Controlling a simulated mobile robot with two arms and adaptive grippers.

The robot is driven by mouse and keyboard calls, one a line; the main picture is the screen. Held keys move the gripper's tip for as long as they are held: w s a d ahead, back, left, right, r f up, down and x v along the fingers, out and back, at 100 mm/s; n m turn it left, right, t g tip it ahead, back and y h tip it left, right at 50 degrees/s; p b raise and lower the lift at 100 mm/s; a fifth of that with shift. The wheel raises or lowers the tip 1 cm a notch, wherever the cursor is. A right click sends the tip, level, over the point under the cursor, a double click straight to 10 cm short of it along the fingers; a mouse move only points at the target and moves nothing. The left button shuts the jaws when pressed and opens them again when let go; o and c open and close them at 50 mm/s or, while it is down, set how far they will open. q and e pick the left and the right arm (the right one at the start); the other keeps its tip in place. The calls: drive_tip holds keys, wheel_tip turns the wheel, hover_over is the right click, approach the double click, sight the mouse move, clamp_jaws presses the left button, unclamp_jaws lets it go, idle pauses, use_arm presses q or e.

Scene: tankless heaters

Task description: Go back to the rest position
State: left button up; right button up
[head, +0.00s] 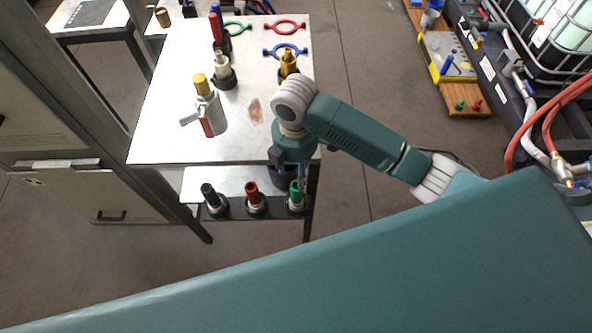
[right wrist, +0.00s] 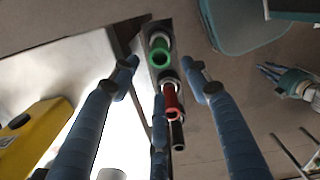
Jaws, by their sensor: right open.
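My right gripper (head: 298,178) hangs pointing down at the front right corner of the white table, and its fingers are partly hidden by the wrist. In the right wrist view its blue fingers (right wrist: 163,75) are spread with nothing held between them. A green-topped fitting (head: 296,195) stands in a low black rack right beneath the gripper. In the right wrist view the green ring top (right wrist: 160,52) lies between and just beyond the fingertips. I cannot tell whether a finger touches it. My left gripper is not in view.
Red (head: 253,192) and black (head: 211,196) fittings stand in the same rack (head: 235,213). The white table (head: 165,140) holds a valve (head: 208,112), other fittings and coloured rings. Pipes and hoses (head: 555,110) stand at right. Floor (head: 375,85) is clear between.

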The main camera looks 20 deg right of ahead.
drive_tip(key=s+a+f+m+t+y, duration=0.2)
drive_tip(key=s+a+m+y, duration=0.15)
drive_tip(key=s+m, duration=0.45)
drive_tip(key=s+d+r+m+t+h, duration=0.2)
drive_tip(key=s+d+r+m+h, duration=0.1)
drive_tip(key=s+d+m, duration=0.6)
drive_tip(key=s+d+f+n+g+b, duration=0.1)
drive_tip(key=s+f, duration=0.1)
drive_tip(key=f, duration=1.2)
drive_tip(key=s+d+f+g+b, duration=0.1)
drive_tip(key=f, duration=1.4)
drive_tip(key=s+d+f+g+b, duration=0.1)
drive_tip(key=s+d+f, duration=0.1)
drive_tip(key=s+f, duration=1.5)
drive_tip(key=shift+d+f, duration=0.2)
drive_tip(key=shift+d, duration=0.2)
